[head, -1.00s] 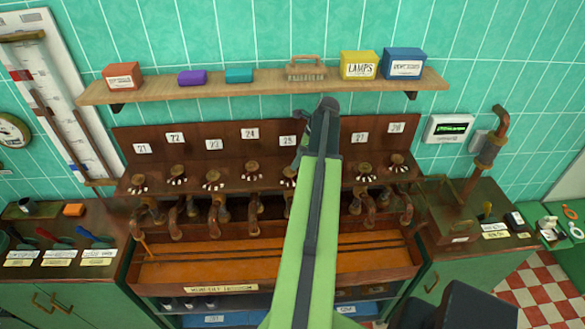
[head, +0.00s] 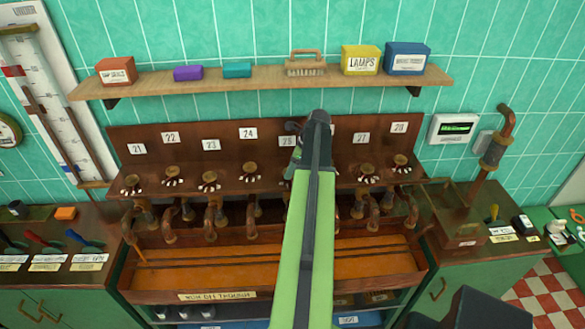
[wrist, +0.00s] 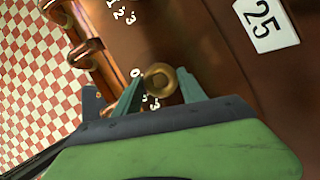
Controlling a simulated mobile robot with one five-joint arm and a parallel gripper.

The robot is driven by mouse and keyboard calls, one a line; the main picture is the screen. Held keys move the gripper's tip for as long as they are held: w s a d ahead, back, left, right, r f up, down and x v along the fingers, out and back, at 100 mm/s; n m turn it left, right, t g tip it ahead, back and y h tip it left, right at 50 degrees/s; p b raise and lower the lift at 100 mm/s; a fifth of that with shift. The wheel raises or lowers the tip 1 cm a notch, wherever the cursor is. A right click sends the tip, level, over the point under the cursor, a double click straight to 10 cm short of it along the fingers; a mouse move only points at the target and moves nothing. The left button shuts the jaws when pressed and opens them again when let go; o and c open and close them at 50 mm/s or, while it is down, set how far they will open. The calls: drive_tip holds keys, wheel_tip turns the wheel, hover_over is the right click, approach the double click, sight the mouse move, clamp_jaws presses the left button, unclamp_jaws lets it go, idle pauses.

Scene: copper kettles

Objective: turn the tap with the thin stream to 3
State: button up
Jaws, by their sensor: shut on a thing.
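A row of taps with brass knobs stands on the dark wooden bench (head: 225,185), under number labels from 21 to 28. In the wrist view my gripper (wrist: 160,80) has its two teal fingers on either side of a round brass tap knob (wrist: 160,73) and is shut on it. The label 25 (wrist: 265,24) is close by, and the knob appears to belong to that tap. White dial figures (wrist: 150,101) beside the knob are partly covered by the fingers. In the head view my arm hides this tap. I cannot make out which tap has a thin stream.
A neighbouring tap (wrist: 90,50) and its dial are close to my gripper. A wooden trough (head: 225,275) runs below the spouts. A shelf (head: 240,85) with boxes and a brush (head: 305,66) is above. Counters flank the bench on both sides.

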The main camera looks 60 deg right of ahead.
drive_tip(key=c, duration=0.5)
drive_tip(key=shift+o, duration=0.2)
drive_tip(key=shift+d, duration=0.2)
drive_tip(key=shift+a, duration=0.1)
drive_tip(key=shift+w+n+g+y, duration=0.1)
drive_tip(key=shift+n+g+y, duration=0.35)
drive_tip(key=shift+n, duration=1.15)
drive_tip(key=shift+n+y, duration=0.55)
drive_tip(key=shift+n, duration=0.75)
drive_tip(key=o, duration=1.4)
drive_tip(key=shift+w, duration=0.1)
drive_tip(key=shift+c, duration=0.2)
